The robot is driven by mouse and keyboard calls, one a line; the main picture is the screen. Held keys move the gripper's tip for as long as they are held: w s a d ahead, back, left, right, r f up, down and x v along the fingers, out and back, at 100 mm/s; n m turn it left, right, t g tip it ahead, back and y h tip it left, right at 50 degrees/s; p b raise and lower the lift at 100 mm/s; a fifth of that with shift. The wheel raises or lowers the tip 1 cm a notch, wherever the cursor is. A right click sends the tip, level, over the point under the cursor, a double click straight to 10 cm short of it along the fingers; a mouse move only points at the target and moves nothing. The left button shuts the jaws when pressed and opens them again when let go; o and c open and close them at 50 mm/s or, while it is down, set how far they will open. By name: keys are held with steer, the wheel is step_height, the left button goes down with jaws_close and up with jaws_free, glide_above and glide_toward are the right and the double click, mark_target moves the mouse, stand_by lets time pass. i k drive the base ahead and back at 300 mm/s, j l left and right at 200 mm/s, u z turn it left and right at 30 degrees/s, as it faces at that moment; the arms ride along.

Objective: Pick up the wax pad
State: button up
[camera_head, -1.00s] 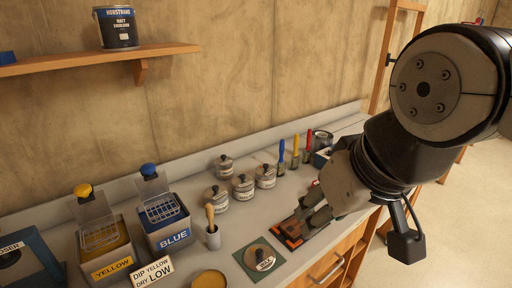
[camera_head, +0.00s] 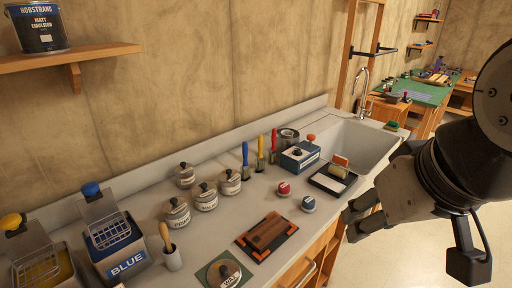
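The wax pad (camera_head: 224,274) is a dark round piece with a white label reading "WAX", at the bottom edge of the view. It lies on a green square mat (camera_head: 207,270) near the counter's front edge; the rest of the label is too small to read. My gripper (camera_head: 349,221) is at the right, in front of the counter edge and well right of the wax pad. Its two fingers point left and stand apart, with nothing seen between them.
A brown block (camera_head: 268,231) sits on an orange-and-black tray (camera_head: 246,246) between the pad and my gripper. A brush cup (camera_head: 172,258), lidded pots (camera_head: 205,196), red and blue knobs (camera_head: 308,204) and a black tray (camera_head: 325,182) stand nearby. A sink (camera_head: 355,145) is behind.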

mark_target(284, 190)
steer(key=i+l+u, duration=0.2)
steer(key=l, duration=0.15)
steer(key=i+l+u, duration=0.15)
steer(key=l, duration=0.2)
steer(key=i+l+u, duration=0.2)
steer(key=l, duration=0.2)
steer(key=i+l+u, duration=0.15)
steer(key=l, duration=0.25)
steer(key=k+j, duration=0.05)
